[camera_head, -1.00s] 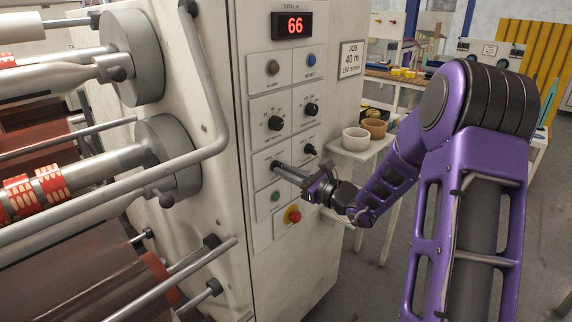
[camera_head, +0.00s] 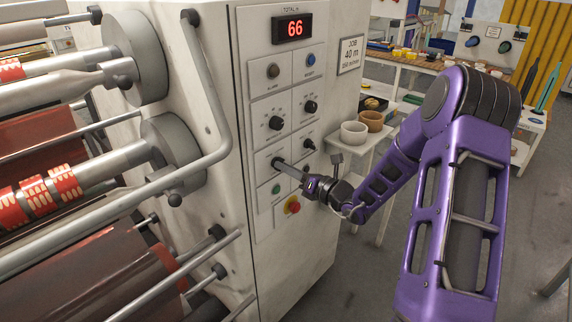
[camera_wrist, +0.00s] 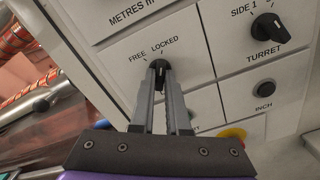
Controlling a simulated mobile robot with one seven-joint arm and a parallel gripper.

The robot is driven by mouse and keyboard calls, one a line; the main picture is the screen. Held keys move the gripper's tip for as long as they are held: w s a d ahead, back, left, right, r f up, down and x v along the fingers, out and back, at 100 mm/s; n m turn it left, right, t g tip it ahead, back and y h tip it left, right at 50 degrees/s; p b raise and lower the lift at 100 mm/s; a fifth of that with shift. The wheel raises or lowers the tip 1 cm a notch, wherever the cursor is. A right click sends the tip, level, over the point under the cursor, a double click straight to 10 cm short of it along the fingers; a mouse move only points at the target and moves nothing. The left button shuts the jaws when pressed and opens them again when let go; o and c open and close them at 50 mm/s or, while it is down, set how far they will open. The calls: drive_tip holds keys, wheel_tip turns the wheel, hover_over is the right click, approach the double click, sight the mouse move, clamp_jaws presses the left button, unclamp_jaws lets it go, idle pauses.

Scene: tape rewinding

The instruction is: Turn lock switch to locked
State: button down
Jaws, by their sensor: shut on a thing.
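The lock switch (camera_wrist: 158,66) is a small black knob on a white panel, with the words FREE and LOCKED printed above it in the wrist view. My gripper (camera_wrist: 163,76) is shut on this knob, with one grey finger on each side of it. The fingers hide part of the knob, and I cannot tell for certain which word it points at.
The turret knob (camera_wrist: 266,30) and inch button (camera_wrist: 264,88) sit to the right of the switch. A green button (camera_head: 276,188) and a red emergency button (camera_head: 293,206) lie below. Rollers and a bent grey bar (camera_head: 215,140) stand left. The display (camera_head: 293,28) reads 66.

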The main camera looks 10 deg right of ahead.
idle(0.4)
drive_tip(key=c, duration=0.9)
unclamp_jaws()
drive_tip(key=shift+s+d, duration=0.1)
drive_tip(key=v, duration=1.7)
